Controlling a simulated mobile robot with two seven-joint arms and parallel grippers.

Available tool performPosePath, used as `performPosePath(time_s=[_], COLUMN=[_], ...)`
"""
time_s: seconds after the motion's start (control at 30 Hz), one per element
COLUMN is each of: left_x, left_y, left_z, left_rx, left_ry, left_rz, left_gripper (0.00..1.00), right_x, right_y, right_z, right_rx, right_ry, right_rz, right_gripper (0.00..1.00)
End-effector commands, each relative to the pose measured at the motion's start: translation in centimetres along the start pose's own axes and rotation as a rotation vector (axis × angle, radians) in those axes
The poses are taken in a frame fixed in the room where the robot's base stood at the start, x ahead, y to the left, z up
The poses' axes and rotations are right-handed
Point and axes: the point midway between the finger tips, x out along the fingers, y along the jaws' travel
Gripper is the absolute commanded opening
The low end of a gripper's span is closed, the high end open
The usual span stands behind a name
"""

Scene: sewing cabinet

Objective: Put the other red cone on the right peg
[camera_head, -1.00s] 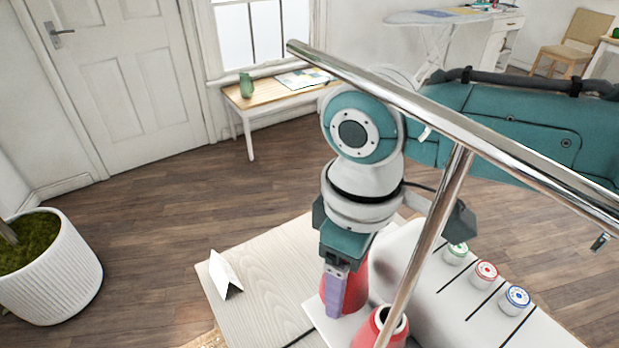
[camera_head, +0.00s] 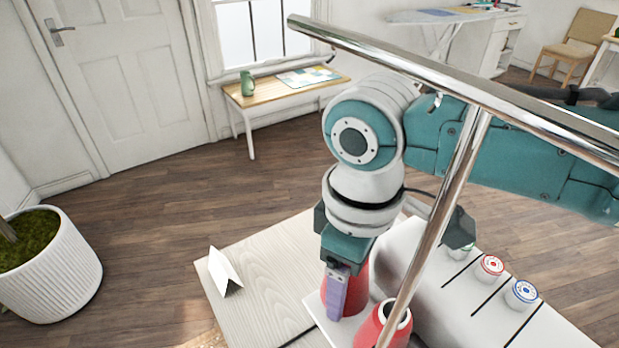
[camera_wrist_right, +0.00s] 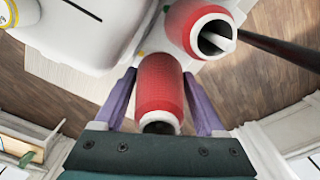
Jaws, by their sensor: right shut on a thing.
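My right gripper (camera_head: 338,296) has its purple fingers on either side of a red cone (camera_head: 357,284) and is shut on it. In the right wrist view this cone (camera_wrist_right: 158,92) sits between the fingers of the right gripper (camera_wrist_right: 160,78), its pale open end facing my palm. The other red cone (camera_head: 382,330) stands close beside it at the front of the head view. In the right wrist view this other cone (camera_wrist_right: 198,28) has a white peg (camera_wrist_right: 219,38) inside its open end. The held cone's base is partly hidden, so I cannot tell whether it is around a peg. My left gripper is out of view.
The white machine body (camera_head: 428,262) is just right of the cones, with several thread spools, one red-topped (camera_head: 489,267). A folded white card (camera_head: 224,270) stands on the pale tabletop (camera_head: 266,268). A shiny metal bar (camera_head: 440,206) crosses in front of the arm.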

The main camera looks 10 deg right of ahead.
Motion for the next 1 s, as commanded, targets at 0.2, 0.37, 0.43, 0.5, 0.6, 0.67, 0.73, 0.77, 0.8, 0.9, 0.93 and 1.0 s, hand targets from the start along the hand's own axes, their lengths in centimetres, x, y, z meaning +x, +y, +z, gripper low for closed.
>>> performPosePath(time_s=[0.2,0.37,0.43,0.5,0.6,0.67,0.73,0.77,0.8,0.9,0.93,1.0], left_x=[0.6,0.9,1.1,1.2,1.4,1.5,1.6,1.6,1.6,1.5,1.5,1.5], left_y=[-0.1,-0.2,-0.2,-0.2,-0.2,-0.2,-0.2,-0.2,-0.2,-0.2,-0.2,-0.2], left_z=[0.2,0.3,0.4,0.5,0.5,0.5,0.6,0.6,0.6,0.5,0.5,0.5], left_rx=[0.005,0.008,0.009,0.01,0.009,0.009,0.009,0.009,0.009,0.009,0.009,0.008], left_ry=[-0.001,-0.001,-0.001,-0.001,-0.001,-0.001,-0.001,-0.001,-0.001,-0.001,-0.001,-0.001], left_rz=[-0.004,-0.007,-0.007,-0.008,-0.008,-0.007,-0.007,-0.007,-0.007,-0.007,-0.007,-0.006], left_gripper=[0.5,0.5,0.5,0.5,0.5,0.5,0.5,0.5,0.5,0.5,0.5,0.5], right_x=[0.8,1.3,1.5,1.7,2.0,2.1,2.2,2.2,2.2,2.2,2.2,2.2], right_y=[0.0,-0.1,-0.1,-0.1,-0.1,-0.1,-0.1,-0.1,-0.1,0.0,0.0,0.0], right_z=[0.0,0.0,-0.1,-0.1,0.0,0.0,0.0,0.0,0.0,0.0,0.0,0.0], right_rx=[0.0,0.0,0.0,0.0,0.0,0.0,0.0,0.0,0.0,0.0,0.0,0.0], right_ry=[0.001,0.001,0.001,0.001,0.001,0.001,0.001,0.001,0.001,0.001,0.001,0.001], right_rz=[-0.001,-0.001,-0.001,-0.001,-0.001,-0.001,-0.001,0.0,0.0,0.0,0.0,0.0], right_gripper=[0.15,0.15,0.15,0.15,0.15,0.15,0.15,0.15,0.15,0.15,0.15,0.76])
